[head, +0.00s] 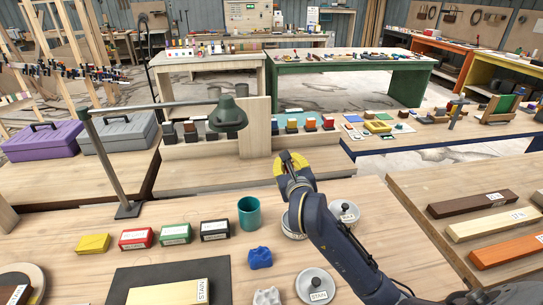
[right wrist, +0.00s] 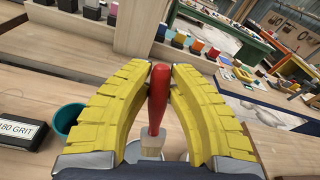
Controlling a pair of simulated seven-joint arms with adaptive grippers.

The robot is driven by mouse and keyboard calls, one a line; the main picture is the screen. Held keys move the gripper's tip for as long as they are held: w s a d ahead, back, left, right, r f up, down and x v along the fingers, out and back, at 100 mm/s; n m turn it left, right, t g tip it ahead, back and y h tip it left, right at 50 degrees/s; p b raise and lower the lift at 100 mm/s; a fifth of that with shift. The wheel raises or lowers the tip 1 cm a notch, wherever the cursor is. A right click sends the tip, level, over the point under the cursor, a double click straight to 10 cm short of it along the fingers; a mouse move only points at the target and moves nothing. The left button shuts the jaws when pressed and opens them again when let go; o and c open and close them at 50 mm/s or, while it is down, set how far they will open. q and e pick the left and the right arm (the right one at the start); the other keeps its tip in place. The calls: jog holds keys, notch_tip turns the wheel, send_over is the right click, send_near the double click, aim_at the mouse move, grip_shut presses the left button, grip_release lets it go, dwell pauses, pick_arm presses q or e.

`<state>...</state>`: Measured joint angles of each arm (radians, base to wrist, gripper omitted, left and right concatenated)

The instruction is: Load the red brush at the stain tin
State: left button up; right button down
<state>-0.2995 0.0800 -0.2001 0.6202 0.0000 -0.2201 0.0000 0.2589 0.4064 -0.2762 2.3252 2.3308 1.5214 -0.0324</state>
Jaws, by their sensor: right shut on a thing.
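My right gripper (head: 290,163) has yellow fingers and is raised over the far middle of the bench. In the right wrist view, its fingers (right wrist: 160,82) are shut on the red brush (right wrist: 157,95). The handle points up and the pale lower end (right wrist: 151,145) points down. In the head view the brush is hidden behind the gripper and arm. A pale tin (head: 291,224) stands below, partly hidden by my right arm. A grey lid with a knob (head: 315,283), labelled STAIN, lies nearer. My left gripper is out of view.
A teal cup (head: 249,213) stands left of the pale tin. Red (head: 136,238), green (head: 175,234) and black (head: 214,229) blocks and a yellow block (head: 93,243) lie left. A blue lump (head: 260,257) lies in front. A lamp (head: 228,118) overhangs the far ledge.

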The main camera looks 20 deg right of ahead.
jog(key=shift+a+f+n, duration=0.1)
jog(key=shift+a+n, duration=0.2)
jog(key=shift+f, duration=3.5)
jog(key=shift+r, duration=3.55)
